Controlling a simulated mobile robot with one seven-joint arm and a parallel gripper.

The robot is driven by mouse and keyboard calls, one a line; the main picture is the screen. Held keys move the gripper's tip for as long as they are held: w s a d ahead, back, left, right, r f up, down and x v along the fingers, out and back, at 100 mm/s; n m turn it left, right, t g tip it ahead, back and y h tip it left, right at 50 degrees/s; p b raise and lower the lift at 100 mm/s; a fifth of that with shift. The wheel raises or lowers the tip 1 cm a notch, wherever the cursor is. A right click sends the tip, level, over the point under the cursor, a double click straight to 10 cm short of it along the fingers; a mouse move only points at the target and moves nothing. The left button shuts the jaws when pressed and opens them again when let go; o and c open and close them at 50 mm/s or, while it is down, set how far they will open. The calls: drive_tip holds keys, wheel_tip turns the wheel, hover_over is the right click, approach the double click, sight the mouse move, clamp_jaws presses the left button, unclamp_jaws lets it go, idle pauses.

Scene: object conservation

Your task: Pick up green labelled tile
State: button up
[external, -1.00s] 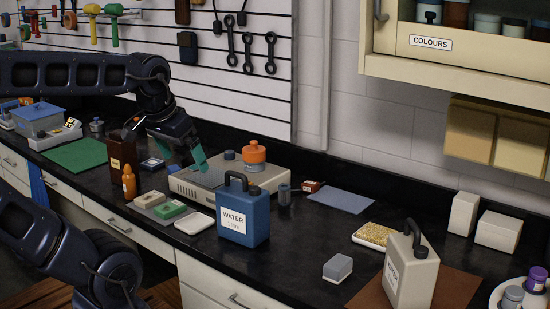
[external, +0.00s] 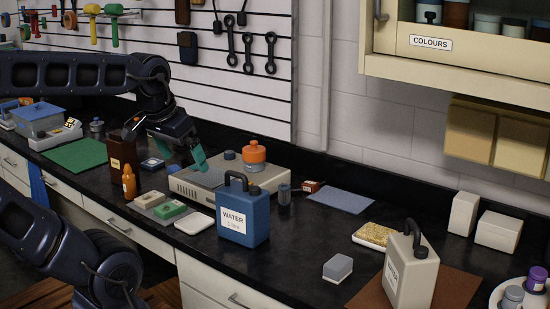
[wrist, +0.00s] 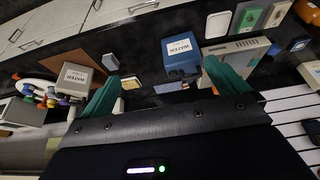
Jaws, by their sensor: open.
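In the wrist view the green tile (wrist: 249,18) is near the top right, well beyond the fingertips. My gripper (external: 201,163) is above the bench over the beige flat-topped device, behind and right of the green tile and apart from it. Its two teal fingers are spread with nothing between them, as the wrist view of my gripper (wrist: 160,72) shows.
A blue water can (external: 243,215) stands right of the tiles. An orange bottle (external: 129,182) and a brown container (external: 121,151) stand to their left. The beige device (external: 262,188) carries an orange-topped vessel (external: 254,155). Bench space in front of the blue can is clear.

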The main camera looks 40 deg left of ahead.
drive_tip(key=shift+w+a, duration=0.1)
drive_tip(key=n+g+h, duration=0.5)
drive_tip(key=n, duration=1.2)
hover_over(170, 207)
drive_tip(key=a, duration=0.3)
drive_tip(key=f, duration=2.5)
drive_tip(key=shift+d, duration=0.2)
drive_tip(key=shift+a+x, duration=0.2)
drive_tip(key=shift+x, duration=1.2)
drive_tip(key=shift+a+x, duration=0.15)
drive_tip(key=shift+x, duration=1.3)
drive_tip(key=shift+w+f, duration=0.15)
drive_tip(key=shift+c, duration=0.3)
